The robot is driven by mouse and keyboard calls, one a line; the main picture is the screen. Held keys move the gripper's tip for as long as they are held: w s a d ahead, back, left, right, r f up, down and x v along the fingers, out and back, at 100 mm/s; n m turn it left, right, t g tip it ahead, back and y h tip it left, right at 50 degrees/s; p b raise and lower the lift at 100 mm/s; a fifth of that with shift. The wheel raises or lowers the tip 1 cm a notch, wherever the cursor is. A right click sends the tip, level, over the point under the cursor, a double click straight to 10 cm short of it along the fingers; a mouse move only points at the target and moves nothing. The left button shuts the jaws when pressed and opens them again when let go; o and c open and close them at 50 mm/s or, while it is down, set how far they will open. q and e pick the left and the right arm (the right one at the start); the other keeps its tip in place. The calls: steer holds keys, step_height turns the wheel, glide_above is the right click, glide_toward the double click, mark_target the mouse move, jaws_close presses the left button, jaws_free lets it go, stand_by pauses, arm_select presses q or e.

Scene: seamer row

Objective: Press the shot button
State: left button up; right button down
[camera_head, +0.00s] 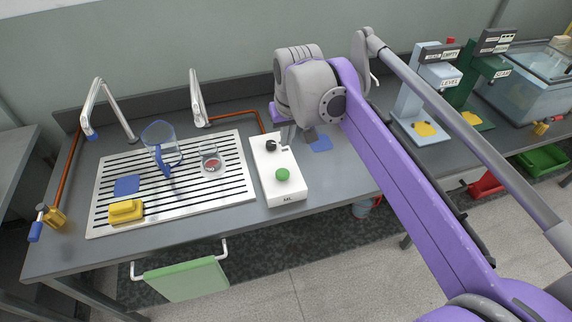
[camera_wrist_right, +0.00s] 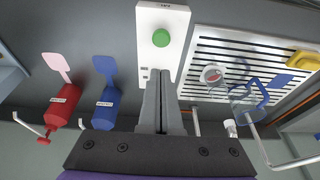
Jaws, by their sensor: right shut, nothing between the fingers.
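A white box (camera_head: 283,193) marked ML stands at the right of the slatted drainer, with a round green button (camera_head: 282,174) on its top and a black knob (camera_head: 271,145) near its far end. In the right wrist view the green button (camera_wrist_right: 161,38) shows whole and uncovered on the white box (camera_wrist_right: 148,17). My right gripper (camera_wrist_right: 160,74) is shut and empty. Its fingertips point toward the button and overlap the far end of the box in the picture, apart from the button. In the head view my right arm partly hides the gripper. My left gripper is out of view.
The slatted drainer (camera_head: 105,198) holds a glass jug (camera_head: 158,134), a small glass (camera_head: 211,163) and a yellow sponge (camera_head: 126,211). A green towel (camera_head: 186,279) hangs in front.

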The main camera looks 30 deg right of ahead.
steer(key=shift+s+a, duration=0.1)
steer(key=shift+a, duration=0.05)
steer(key=b, duration=0.2)
glide_toward(282, 172)
steer(key=x, duration=0.5)
steer(key=shift+w+f, duration=0.1)
steer(key=shift+w, duration=0.15)
steer(key=shift+f, duration=0.65)
